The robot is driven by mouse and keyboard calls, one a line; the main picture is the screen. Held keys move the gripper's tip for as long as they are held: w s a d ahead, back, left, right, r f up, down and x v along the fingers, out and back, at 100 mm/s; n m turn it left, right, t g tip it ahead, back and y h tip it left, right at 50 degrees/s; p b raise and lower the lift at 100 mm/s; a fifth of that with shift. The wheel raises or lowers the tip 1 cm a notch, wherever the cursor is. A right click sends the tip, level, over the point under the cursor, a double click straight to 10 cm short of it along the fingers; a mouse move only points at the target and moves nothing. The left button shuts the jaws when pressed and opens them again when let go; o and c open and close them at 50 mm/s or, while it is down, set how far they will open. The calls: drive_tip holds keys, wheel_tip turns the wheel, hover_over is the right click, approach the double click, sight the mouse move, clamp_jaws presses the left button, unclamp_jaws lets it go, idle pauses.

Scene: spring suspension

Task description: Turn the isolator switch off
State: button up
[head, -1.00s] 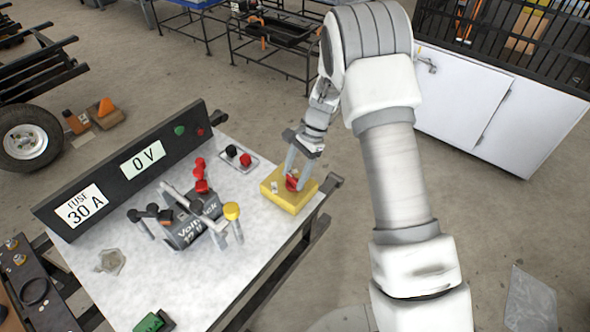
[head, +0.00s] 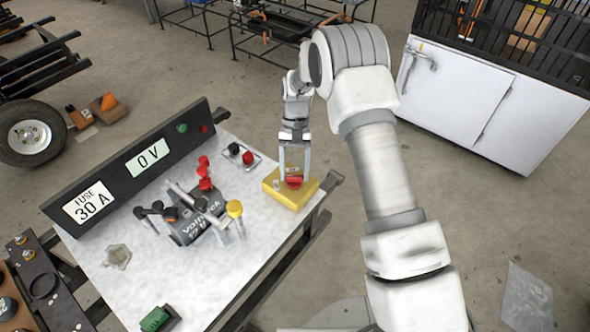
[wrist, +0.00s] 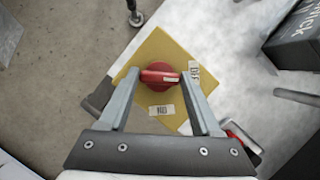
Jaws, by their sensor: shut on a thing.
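The isolator switch is a red rotary knob (head: 294,182) on a yellow box (head: 285,201) at the right edge of the workbench. In the wrist view the knob (wrist: 159,76) lies nearly crosswise, its marked end pointing right at the OFF label (wrist: 193,72). The ON label (wrist: 162,110) is below the knob, on the box's yellow face (wrist: 150,48). My gripper (head: 294,176) reaches down from above with one finger on each side of the knob and is shut on it. In the wrist view the fingers (wrist: 160,78) flank its two ends.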

drive_tip(key=shift+n+h, duration=0.3)
drive_tip(key=shift+n, duration=0.5)
drive_tip(key=o, duration=1.4)
drive_tip(key=shift+a+r, duration=0.1)
drive_tip(key=p+v, duration=0.2)
drive_tip(key=v, duration=1.5)
drive_tip(key=shift+a+r+p, duration=0.1)
drive_tip(key=shift+r+p, duration=0.05)
drive_tip(key=shift+p, duration=0.2)
